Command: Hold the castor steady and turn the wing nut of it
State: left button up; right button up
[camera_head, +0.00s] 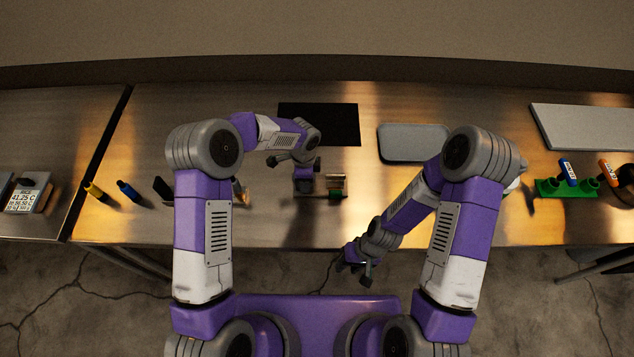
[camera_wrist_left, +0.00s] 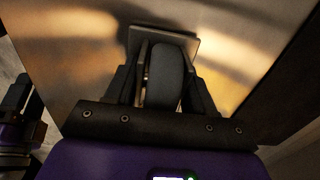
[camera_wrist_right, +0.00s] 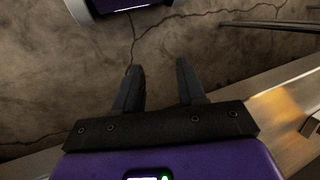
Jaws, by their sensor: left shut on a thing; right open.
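The castor (camera_wrist_left: 165,75) shows in the left wrist view as a dark wheel with a pale flat plate (camera_wrist_left: 188,40) beyond it. My left gripper is shut on the castor, with a finger on each side of the wheel in the left wrist view (camera_wrist_left: 163,85). I cannot make out the wing nut. My right gripper (camera_head: 357,266) is open and empty, in front of the table's front edge; the right wrist view (camera_wrist_right: 158,85) shows floor between its fingers.
A black mat (camera_head: 340,120) and a grey tray (camera_head: 400,143) lie behind the castor. A green stand (camera_head: 548,187) and a pale board (camera_head: 575,127) are at the right. Yellow (camera_head: 94,189) and blue (camera_head: 128,189) cylinders lie at the left. The table front right of the castor looks clear.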

jog(key=w+a+r+n, duration=0.1)
jog(key=r+n, duration=0.1)
jog(key=w+a+r+n+g, duration=0.1)
jog(key=a+r+n, duration=0.1)
jog(key=r, duration=0.1)
jog(key=w+a+r+n+g+y, duration=0.1)
jog(key=r+n, duration=0.1)
jog(key=shift+w+a+r, duration=0.25)
jog(key=shift+w+r, duration=0.05)
jog(key=shift+w, duration=0.05)
jog(key=n+t, duration=0.4)
jog(key=n, duration=0.8)
send_near(337, 174)
jog(key=x, duration=0.9)
jog(key=shift+a, duration=0.15)
